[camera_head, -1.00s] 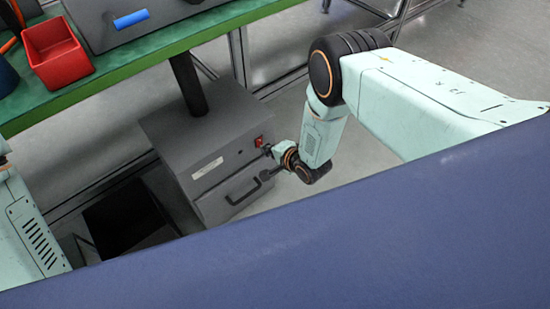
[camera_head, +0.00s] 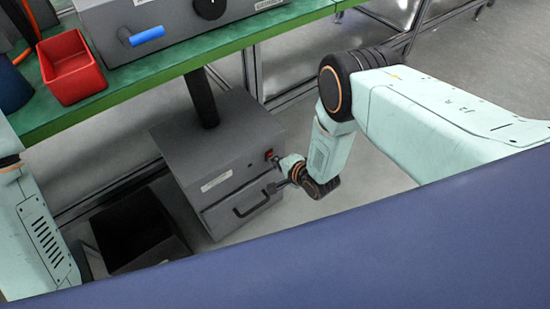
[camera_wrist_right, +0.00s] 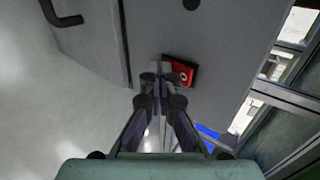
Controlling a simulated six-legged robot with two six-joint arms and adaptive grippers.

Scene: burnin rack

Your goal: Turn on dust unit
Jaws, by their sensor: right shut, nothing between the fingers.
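The dust unit (camera_head: 215,146) is a grey box on the floor under the green bench, with a black hose rising from its top. Its red switch (camera_head: 269,154) is at the upper right of the front face. In the right wrist view the red switch (camera_wrist_right: 180,72) shows a white mark and sits just beyond the fingertips. My right gripper (camera_wrist_right: 158,80) is shut and empty, with its tips at or very near the switch's edge; I cannot tell whether they touch. In the head view my right gripper (camera_head: 277,186) is small beside the front face. My left gripper is not visible.
A drawer with a black handle (camera_head: 251,203) is below the switch. A black open bin (camera_head: 135,232) stands left of the unit. A red tray (camera_head: 70,66) and a grey device with a blue handle (camera_head: 147,36) are on the green bench (camera_head: 150,83).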

